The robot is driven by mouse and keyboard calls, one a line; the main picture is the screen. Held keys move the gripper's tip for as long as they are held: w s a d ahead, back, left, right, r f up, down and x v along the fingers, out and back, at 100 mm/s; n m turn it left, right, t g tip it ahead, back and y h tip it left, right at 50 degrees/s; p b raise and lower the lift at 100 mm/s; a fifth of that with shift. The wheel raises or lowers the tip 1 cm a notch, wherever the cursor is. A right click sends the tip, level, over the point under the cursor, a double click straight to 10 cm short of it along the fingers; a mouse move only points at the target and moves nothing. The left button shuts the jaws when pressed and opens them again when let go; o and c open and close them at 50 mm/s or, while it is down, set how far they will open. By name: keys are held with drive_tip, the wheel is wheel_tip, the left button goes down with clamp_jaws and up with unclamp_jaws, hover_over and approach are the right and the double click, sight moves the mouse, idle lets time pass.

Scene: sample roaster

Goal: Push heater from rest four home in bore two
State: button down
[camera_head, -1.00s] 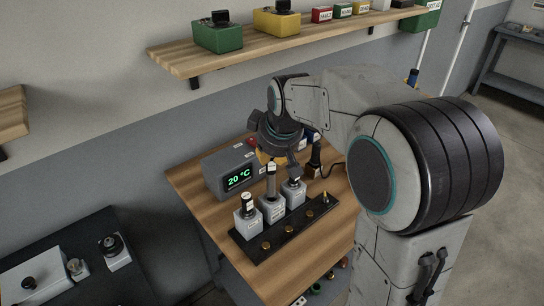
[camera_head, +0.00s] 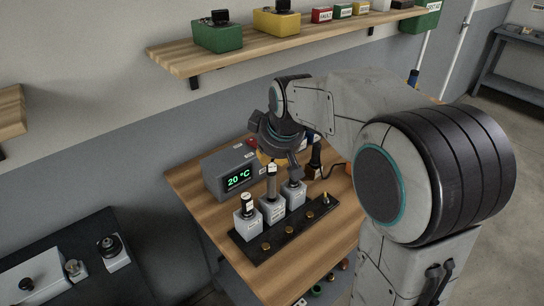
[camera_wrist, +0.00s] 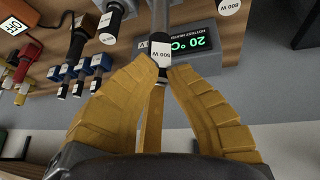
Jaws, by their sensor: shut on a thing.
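A grey rod-shaped heater (camera_head: 271,184) with a white label stands upright in the middle grey block (camera_head: 272,211), clearly taller than its neighbours. In the wrist view the heater (camera_wrist: 160,38) carries a white wattage label between my yellow fingers. My gripper (camera_wrist: 158,68) is shut on its upper part. In the head view my gripper (camera_head: 268,160) is largely hidden by its own wrist. The left block (camera_head: 247,224) and right block (camera_head: 293,193) each hold a low, labelled heater. How deep the gripped heater sits cannot be told exactly.
A black base plate (camera_head: 257,253) carries the blocks and several brass fittings. A grey controller (camera_head: 229,175) reading 20 °C stands behind left. A dark corded tool (camera_head: 315,157) stands to the right. A wooden shelf (camera_head: 300,42) with boxes hangs above. The front bench top (camera_head: 313,254) is clear.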

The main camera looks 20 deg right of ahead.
sight(273, 181)
drive_tip(key=shift+f+b, duration=3.6)
drive_tip(key=shift+f, duration=0.4)
drive_tip(key=c, duration=1.3)
unclamp_jaws()
drive_tip(key=shift+c, duration=0.2)
drive_tip(key=shift+r, duration=0.1)
drive_tip(key=v, duration=1.2)
